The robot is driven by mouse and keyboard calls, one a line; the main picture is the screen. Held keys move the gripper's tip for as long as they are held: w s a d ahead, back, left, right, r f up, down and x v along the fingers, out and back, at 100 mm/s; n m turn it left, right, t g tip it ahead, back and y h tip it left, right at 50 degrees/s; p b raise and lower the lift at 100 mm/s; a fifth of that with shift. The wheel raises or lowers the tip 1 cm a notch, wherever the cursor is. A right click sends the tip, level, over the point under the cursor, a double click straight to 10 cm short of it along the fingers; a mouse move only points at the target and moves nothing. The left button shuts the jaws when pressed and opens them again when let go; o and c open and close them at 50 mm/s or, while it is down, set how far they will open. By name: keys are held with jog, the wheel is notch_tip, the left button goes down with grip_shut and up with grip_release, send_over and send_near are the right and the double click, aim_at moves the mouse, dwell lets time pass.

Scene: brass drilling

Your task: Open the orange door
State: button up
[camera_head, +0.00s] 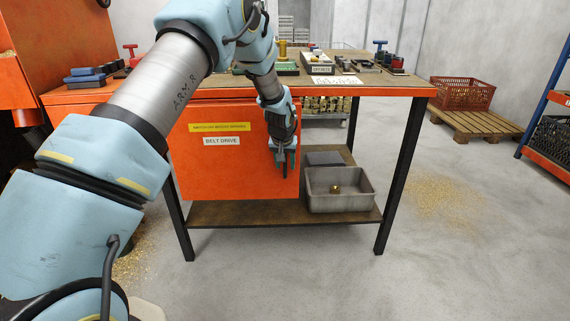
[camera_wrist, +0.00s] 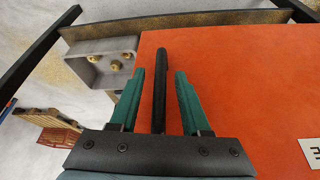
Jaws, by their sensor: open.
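The orange door (camera_head: 228,165) hangs under the workbench's left part, with a yellow strip label and a white "BELT DRIVE" label. It looks closed. Its black handle (camera_wrist: 160,85) shows in the wrist view as an upright bar near the door's edge. My gripper (camera_head: 284,163) is at the door's right side. In the wrist view my gripper (camera_wrist: 158,100) is open, with one green finger on each side of the handle. A gap shows between each finger and the handle. In the head view the gripper hides the handle.
The bench top (camera_head: 390,82) holds tools and trays. A red crate (camera_head: 462,94) sits on a pallet at right.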

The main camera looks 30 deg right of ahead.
grip_shut()
dwell(0.4)
dwell(1.1)
